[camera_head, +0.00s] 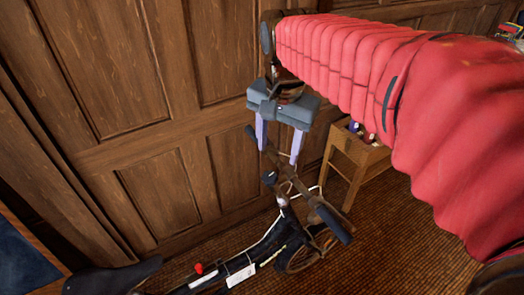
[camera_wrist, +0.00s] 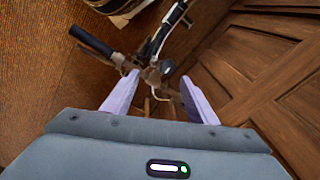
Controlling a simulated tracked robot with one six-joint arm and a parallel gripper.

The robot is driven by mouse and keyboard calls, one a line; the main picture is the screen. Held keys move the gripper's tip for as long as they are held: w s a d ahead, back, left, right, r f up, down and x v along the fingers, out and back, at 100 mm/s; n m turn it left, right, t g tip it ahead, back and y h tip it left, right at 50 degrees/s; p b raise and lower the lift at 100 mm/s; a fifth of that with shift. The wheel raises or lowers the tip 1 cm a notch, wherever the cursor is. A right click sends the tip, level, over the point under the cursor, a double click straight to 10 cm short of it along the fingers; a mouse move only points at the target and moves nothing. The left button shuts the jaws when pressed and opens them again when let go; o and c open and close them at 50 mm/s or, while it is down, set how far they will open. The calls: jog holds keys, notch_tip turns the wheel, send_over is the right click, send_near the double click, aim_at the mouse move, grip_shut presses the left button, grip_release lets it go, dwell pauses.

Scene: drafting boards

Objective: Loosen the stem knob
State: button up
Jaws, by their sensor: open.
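A dark bicycle (camera_head: 240,262) stands by the panelled wall, with its handlebar (camera_head: 290,180) below my gripper (camera_head: 278,153). A small black rounded part (camera_head: 270,178), which looks like the stem knob, sits near the bar's middle. In the wrist view the handlebar's middle (camera_wrist: 150,74) shows near and between the fingertips, with a black grip (camera_wrist: 91,41) to the left. A dark rounded part (camera_wrist: 166,67) there may be the same knob. My gripper, also in the wrist view (camera_wrist: 160,80), has its two pale fingers apart and empty. I cannot tell whether they touch the bar.
A wooden stand (camera_head: 354,158) holding small bottles is close to the right of my gripper. The dark wood wall (camera_head: 160,190) is close behind the bicycle. A black saddle (camera_head: 112,277) is at bottom left. Brown carpet (camera_head: 415,240) is open at lower right.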

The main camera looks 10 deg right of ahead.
aim_at(270, 174)
jog(key=w+m+g, duration=0.2)
jog(key=w+m, duration=0.2)
jog(key=w, duration=0.2)
jog(key=shift+w+a+f, duration=0.25)
jog(key=shift+w+f, duration=0.05)
jog(key=shift+f, duration=0.15)
jog(key=shift+f, duration=0.1)
jog(key=f, duration=1.3)
jog(key=shift+s+d+f, duration=0.2)
jog(key=shift+s+f, duration=0.15)
jog(key=shift+c, duration=0.7)
jog(key=c, duration=0.9)
